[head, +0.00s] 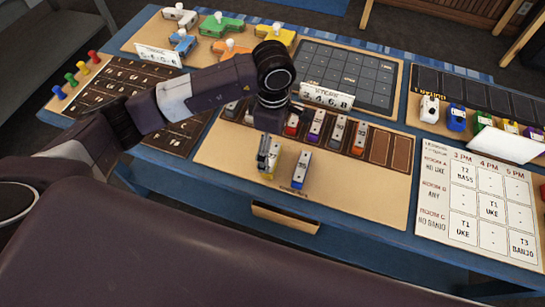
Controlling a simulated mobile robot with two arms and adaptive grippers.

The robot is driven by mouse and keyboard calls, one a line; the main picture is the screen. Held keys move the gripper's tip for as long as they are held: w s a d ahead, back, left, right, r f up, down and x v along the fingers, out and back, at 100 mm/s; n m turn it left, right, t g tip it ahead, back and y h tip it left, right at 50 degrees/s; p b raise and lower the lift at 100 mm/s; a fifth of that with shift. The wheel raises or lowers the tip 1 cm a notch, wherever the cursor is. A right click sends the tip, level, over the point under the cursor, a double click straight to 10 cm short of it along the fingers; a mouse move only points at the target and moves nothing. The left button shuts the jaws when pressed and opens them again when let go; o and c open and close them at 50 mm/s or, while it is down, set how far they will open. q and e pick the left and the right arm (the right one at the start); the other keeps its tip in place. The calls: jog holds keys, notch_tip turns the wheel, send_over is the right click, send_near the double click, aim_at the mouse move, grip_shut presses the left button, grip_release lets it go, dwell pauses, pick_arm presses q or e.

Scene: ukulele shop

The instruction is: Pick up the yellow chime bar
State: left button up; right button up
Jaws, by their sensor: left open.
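The yellow chime bar (275,157) lies on the bare tan front part of the chime board (230,157). My left gripper (267,163) points down over it, open, with its fingers at the bar. The fingers partly cover the bar, and I cannot tell whether they touch it. A blue chime bar (301,169) lies just to the right, apart from the gripper. My right gripper is not in view.
Behind stands a row of slots with several bars, including a red one (291,125) and a purple one (315,126); slots at the right (381,147) are empty. A small number card (326,100) stands behind. The board's front right is clear.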

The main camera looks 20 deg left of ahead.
aim_at(272, 156)
pick_arm(q)
jog(key=f+p, duration=0.1)
jog(key=f, duration=0.1)
jog(key=s+f, duration=0.1)
jog(key=f, duration=0.1)
jog(key=shift+d+f+p, duration=0.1)
jog(key=shift+f+p, duration=0.05)
jog(key=shift+p, duration=0.25)
jog(key=shift+w+f, duration=0.15)
jog(key=shift+f, duration=0.15)
jog(key=shift+c, duration=0.7)
jog(key=c, duration=1.1)
jog(key=shift+r, duration=0.15)
jog(key=shift+c, duration=0.2)
